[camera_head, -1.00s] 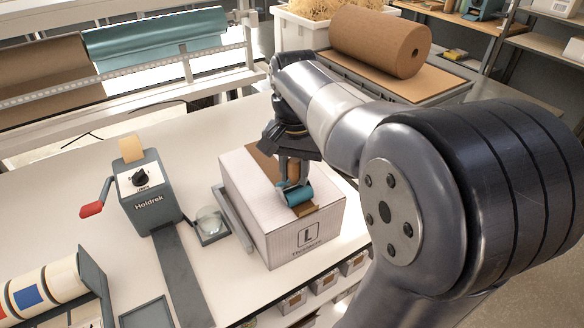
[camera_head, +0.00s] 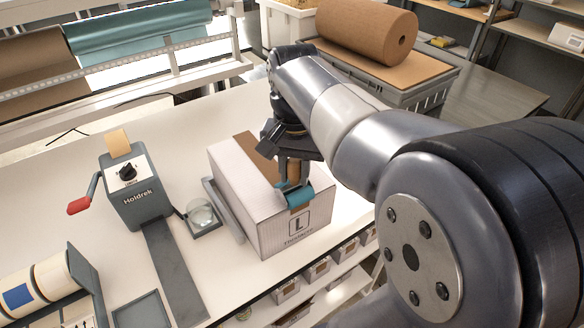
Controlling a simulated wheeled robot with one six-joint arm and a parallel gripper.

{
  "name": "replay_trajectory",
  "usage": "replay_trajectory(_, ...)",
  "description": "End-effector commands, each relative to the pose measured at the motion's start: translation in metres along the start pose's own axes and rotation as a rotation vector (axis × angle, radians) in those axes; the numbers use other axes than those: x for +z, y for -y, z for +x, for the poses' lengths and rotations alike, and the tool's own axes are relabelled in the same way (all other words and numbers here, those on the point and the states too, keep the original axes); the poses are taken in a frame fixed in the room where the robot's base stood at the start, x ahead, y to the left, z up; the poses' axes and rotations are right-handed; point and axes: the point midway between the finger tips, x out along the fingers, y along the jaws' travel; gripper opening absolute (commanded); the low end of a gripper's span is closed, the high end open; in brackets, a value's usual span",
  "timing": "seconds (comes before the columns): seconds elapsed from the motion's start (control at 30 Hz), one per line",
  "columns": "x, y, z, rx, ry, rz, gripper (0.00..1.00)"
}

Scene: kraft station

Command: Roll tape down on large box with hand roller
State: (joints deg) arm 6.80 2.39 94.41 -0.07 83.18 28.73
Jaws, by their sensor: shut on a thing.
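The large box (camera_head: 232,187) is white with an "L" printed on its front side, and it stands closed on the white table. My gripper (camera_head: 292,179) points down over the box top and is shut on the hand roller's handle. The hand roller (camera_head: 299,195) has a teal roller, which sits at the top front edge of the box, over the tape line. Whether it presses on the tape cannot be told.
Label rolls (camera_head: 40,283) are at the lower left. A large brown paper roll (camera_head: 366,35) lies behind.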

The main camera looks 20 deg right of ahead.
Motion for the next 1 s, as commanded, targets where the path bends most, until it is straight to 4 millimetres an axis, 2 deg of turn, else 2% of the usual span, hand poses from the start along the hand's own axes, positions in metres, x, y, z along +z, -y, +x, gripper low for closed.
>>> replay_trajectory(0.27, -0.001, 0.000, -0.006, -0.001, -0.002, 0.000, 0.07)
replay_trajectory(1.0, -0.001, 0.000, -0.062, -0.001, -0.002, 0.000, 0.07)
